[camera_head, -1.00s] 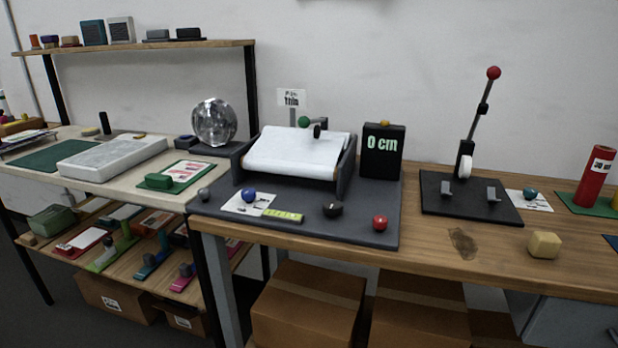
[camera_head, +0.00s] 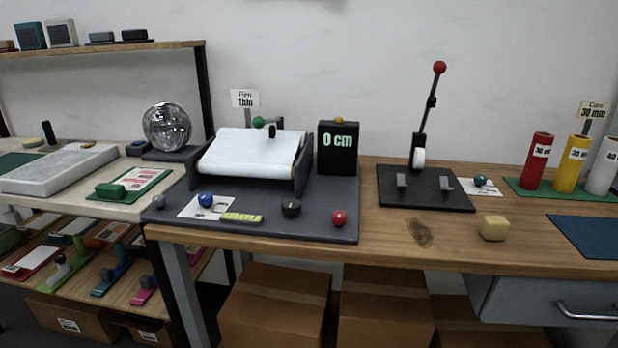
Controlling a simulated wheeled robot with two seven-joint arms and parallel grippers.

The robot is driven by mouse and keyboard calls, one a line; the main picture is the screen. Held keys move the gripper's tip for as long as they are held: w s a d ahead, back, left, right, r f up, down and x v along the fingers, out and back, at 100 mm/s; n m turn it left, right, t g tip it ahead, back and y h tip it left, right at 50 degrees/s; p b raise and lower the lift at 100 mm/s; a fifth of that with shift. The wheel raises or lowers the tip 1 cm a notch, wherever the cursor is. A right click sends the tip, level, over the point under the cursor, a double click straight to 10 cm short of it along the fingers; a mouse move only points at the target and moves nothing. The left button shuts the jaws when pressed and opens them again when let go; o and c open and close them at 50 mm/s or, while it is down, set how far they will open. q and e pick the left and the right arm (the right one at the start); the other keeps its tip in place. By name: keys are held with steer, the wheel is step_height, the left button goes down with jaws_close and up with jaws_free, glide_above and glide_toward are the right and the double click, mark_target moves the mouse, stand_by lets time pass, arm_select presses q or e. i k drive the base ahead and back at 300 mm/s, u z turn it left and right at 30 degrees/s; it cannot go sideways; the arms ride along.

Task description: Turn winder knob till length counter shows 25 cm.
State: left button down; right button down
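The length counter (camera_head: 338,147) is a black upright box at the back right of a dark grey winder base (camera_head: 260,229). Its green digits read 0 cm. A winder with a white sheet of film (camera_head: 252,155) stands to its left. A crank-like part with a green ball (camera_head: 258,121) and a dark knob (camera_head: 271,131) shows at the film's back edge. A black knob (camera_head: 291,208), a red ball knob (camera_head: 339,217) and a blue ball (camera_head: 206,199) are at the front of the base. I cannot tell which is the winder knob. Neither gripper is in view.
To the right stands a black lever press (camera_head: 425,189) with a red-topped handle. A yellow block (camera_head: 495,228) and red (camera_head: 537,161) and yellow (camera_head: 571,164) rolls are farther right. Bare wood shows in front of the press.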

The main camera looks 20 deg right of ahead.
mark_target(291, 207)
steer(key=u, duration=0.85)
steer(key=i, duration=0.6)
steer(key=z, duration=0.9)
